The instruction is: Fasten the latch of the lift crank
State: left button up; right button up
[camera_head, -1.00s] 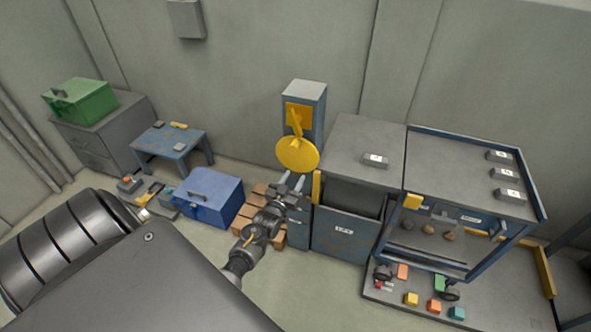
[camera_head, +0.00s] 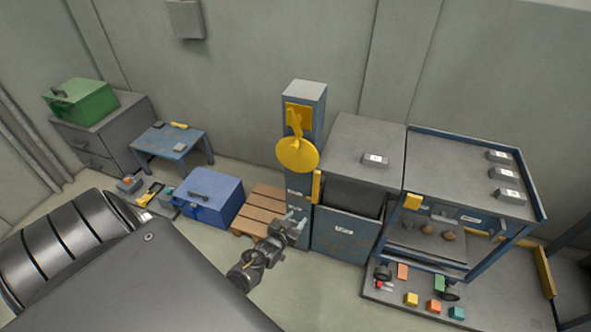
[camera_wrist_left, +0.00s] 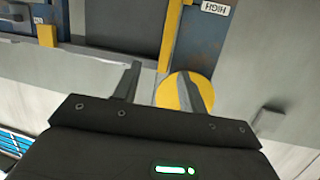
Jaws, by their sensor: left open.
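The lift crank is a yellow disc (camera_head: 297,154) with a yellow arm (camera_head: 295,122) rising from it, on the front of a blue post (camera_head: 304,185). I cannot make out its latch separately. My left gripper (camera_head: 297,225) is open and empty, low in front of the post and below the disc, apart from it. In the left wrist view the open fingers (camera_wrist_left: 163,72) show, with the right-hand finger overlapping the yellow disc (camera_wrist_left: 170,92). A sign reading HIGH (camera_wrist_left: 216,7) is on the post there, upside down. My right gripper is not in view.
A grey-topped cabinet (camera_head: 353,140) stands right of the post, then a blue-framed bench (camera_head: 450,160). A wooden pallet (camera_head: 262,205) and blue box (camera_head: 211,190) lie to the left. A blue table (camera_head: 160,145) and green case (camera_head: 82,100) stand farther left.

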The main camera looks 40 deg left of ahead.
pick_arm(q)
jog(key=n+t+y+b, duration=0.2)
jog(key=n+y+b, duration=0.15)
jog(key=n, duration=0.35)
send_near(294, 126)
jog(key=p+x, duration=0.1)
jog(key=x, duration=1)
jog(key=shift+w+f, duration=0.1)
jog(key=shift+w, duration=0.05)
